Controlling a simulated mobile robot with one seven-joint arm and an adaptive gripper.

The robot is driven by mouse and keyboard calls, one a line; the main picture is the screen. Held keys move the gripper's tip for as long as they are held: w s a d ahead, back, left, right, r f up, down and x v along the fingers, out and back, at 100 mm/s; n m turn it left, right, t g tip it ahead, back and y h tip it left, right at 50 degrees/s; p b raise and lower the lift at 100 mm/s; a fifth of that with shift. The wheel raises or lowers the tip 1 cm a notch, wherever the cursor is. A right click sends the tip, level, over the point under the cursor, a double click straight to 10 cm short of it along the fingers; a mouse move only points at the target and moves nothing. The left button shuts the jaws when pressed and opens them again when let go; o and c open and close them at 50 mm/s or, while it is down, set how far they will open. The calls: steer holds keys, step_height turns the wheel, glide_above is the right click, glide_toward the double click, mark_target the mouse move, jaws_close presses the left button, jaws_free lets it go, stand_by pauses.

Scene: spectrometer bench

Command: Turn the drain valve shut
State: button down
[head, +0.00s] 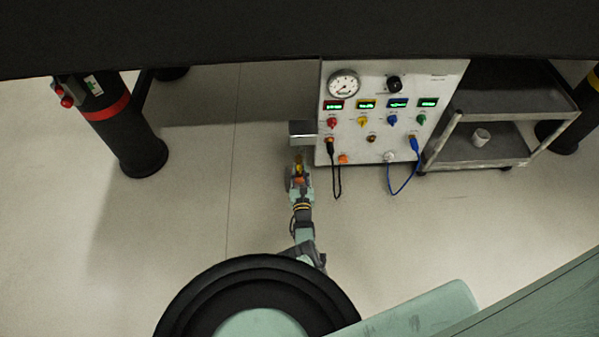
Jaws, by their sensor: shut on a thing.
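My gripper (298,178) is low in front of the left edge of the panel, seen from above and small in the head view. It is shut on a small yellow part (299,161), which looks like the handle of the drain valve. This part sits just below a grey metal box (302,128) beside the panel. The gripper hides much of the valve, and the angle of the handle is too small to tell.
The white panel (440,78) carries a gauge (343,84), several coloured knobs, displays, and hanging black and blue (403,182) cables. A thick black leg (130,140) stands left. The floor between is clear.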

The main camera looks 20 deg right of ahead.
steer(key=shift+n, duration=0.8)
steer(key=c, duration=1.4)
jaws_free()
